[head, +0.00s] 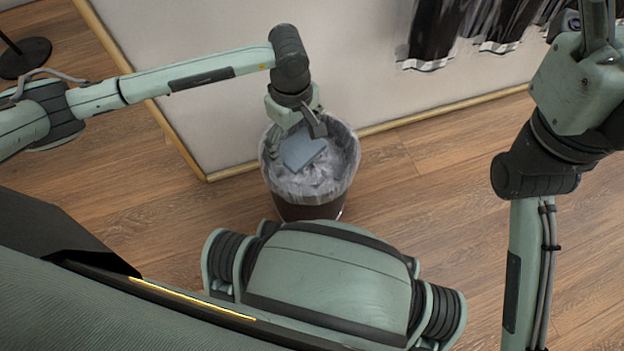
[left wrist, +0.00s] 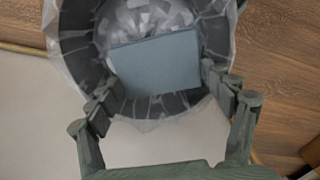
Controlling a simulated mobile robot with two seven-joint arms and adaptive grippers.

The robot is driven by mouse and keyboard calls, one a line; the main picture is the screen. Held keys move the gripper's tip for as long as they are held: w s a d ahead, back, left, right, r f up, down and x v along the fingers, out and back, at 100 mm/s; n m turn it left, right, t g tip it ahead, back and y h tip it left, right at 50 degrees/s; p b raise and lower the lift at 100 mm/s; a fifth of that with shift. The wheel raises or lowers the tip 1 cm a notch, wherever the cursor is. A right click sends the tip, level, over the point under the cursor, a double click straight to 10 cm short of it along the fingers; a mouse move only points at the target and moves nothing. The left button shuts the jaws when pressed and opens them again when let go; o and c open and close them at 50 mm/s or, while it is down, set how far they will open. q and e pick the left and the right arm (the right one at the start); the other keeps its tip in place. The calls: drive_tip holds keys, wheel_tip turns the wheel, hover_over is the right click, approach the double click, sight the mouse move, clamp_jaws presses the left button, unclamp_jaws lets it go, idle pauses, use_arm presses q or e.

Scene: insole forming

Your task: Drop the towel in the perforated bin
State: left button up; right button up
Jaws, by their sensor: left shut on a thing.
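The bin (head: 308,208) is dark, stands on the floor against the wall, and is lined with a clear plastic bag folded over its rim. Its liner and opening also show in the left wrist view (left wrist: 70,60). The towel (head: 303,151) is a flat, folded blue-grey piece. My left gripper (head: 293,136) is above the bin opening, shut on the towel, which is over the opening. In the left wrist view the towel (left wrist: 155,62) lies between the two fingers. Perforations on the bin cannot be made out. My right gripper is not visible.
Crumpled pale material (head: 318,182) lies inside the bin. A white wall (head: 330,60) with wooden trim stands directly behind it. Dark garments (head: 437,30) hang at the top right. A black round stand base (head: 24,58) is at the far left. Wooden floor right of the bin is clear.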

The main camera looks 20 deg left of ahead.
use_arm(q)
drive_tip(key=shift+f, duration=0.1)
drive_tip(key=o, duration=0.7)
wheel_tip(320, 180, up, 12)
idle(0.5)
idle(0.3)
